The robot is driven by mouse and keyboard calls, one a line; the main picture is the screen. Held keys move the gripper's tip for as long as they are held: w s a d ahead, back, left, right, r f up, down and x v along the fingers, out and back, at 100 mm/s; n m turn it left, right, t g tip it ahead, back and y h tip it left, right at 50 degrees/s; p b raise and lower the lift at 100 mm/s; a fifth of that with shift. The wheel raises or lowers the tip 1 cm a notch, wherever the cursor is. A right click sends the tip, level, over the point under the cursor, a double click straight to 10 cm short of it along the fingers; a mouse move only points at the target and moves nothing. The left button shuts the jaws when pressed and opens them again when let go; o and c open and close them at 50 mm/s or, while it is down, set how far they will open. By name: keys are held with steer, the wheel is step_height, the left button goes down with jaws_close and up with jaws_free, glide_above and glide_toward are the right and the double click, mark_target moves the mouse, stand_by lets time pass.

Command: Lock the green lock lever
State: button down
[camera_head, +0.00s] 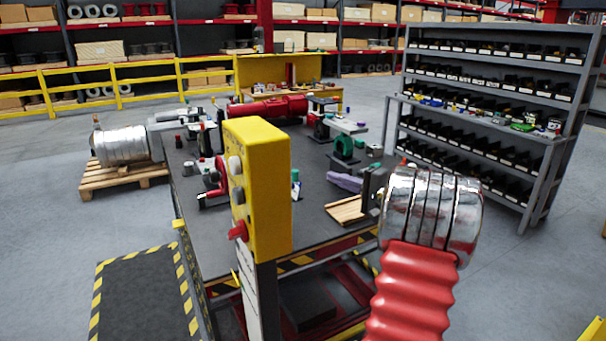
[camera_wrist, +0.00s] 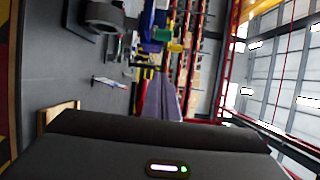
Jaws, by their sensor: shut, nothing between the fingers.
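A green ring-shaped part (camera_head: 344,149) stands on the workbench (camera_head: 315,222), below a pale plate-like part. A smaller green piece (camera_head: 295,176) shows just right of the yellow control post. I cannot tell which green part is the lock lever, or its position. My gripper (camera_head: 371,190) is at the right front of the bench, nearer the camera than the green ring and apart from it. It is shut and empty; its fingertips are hard to make out. In the sideways wrist view, a small green patch (camera_wrist: 175,47) lies beyond my dark gripper body, too blurred to identify.
A yellow control post (camera_head: 258,185) with a red knob blocks part of the bench. A purple part (camera_head: 345,182) and a wooden tray (camera_head: 347,211) lie near my gripper. A red cylinder (camera_head: 270,108) lies behind. A grey shelf rack (camera_head: 490,110) stands right.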

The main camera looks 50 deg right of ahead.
steer(key=w+a, duration=0.4)
steer(key=w, duration=0.4)
steer(key=shift+w, duration=0.2)
stand_by(0.8)
steer(key=shift+a, duration=0.1)
stand_by(0.4)
